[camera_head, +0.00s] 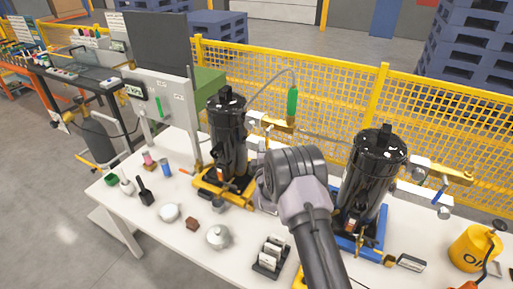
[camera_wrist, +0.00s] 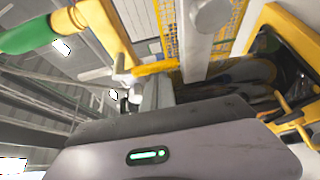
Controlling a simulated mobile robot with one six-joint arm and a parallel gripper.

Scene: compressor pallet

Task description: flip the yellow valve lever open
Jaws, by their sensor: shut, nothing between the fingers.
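The yellow valve lever (camera_wrist: 155,67) shows in the wrist view as a short yellow bar just beyond my gripper (camera_wrist: 150,95). It lies across a grey metal fitting, below a brass-yellow pipe (camera_wrist: 108,32) with a green sleeve (camera_wrist: 25,36). My gripper is shut and empty, close to the lever; whether they touch I cannot tell. Its body hides much of the lower wrist view. In the head view the brass valve assembly (camera_head: 278,124) sits right of the left black compressor (camera_head: 228,140), and my wrist hides the gripper's tips.
A second black compressor (camera_head: 375,170) stands on a blue base right of my arm. The white table (camera_head: 165,232) holds several small parts and a dark rack (camera_head: 270,256). A yellow oil can (camera_head: 472,248) stands at the right. A yellow mesh fence (camera_head: 335,105) runs behind.

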